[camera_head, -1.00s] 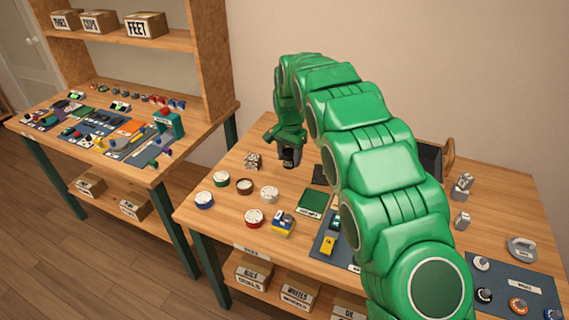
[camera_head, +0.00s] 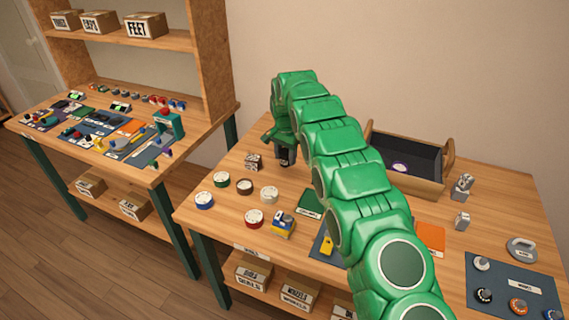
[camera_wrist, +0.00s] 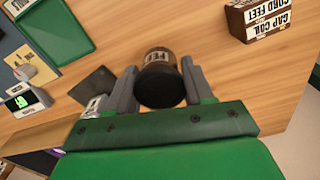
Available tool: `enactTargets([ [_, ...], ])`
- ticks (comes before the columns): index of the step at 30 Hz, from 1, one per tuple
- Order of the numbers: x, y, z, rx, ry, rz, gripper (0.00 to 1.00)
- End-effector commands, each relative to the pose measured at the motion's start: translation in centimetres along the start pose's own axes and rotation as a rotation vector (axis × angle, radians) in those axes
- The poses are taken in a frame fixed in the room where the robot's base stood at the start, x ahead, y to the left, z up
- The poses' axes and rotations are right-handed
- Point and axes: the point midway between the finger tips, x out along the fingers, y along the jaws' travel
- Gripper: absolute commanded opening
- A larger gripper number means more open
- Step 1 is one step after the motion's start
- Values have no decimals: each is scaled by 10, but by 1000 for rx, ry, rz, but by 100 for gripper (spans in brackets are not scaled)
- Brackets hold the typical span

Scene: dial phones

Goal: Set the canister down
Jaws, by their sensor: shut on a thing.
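A dark brown canister (camera_wrist: 160,72) with a black end and a white label shows in the wrist view, between the two grey jaws. My gripper (camera_wrist: 158,88) is shut on it. In the head view my gripper (camera_head: 285,140) is over the back left part of the right table, and the canister (camera_head: 286,157) hangs below it, looking upright. I cannot tell whether its base touches the wood.
A small labelled block (camera_head: 254,161) stands just left of the canister. Several round dials (camera_head: 245,186) lie in front. A dark-lined wooden tray (camera_head: 415,162) stands at the back right.

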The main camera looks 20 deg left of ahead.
Motion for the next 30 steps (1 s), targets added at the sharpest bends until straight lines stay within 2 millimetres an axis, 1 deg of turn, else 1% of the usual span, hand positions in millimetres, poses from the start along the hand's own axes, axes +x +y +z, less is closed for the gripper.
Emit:
enactTargets([
  [4, 8, -7, -6, 0, 4, -5, 22],
  [9, 16, -10, -10, 0, 1, -1, 22],
  [24, 22, -15, -15, 0, 3, -2, 22],
  [30, 43, -14, -14, 0, 1, -1, 22],
])
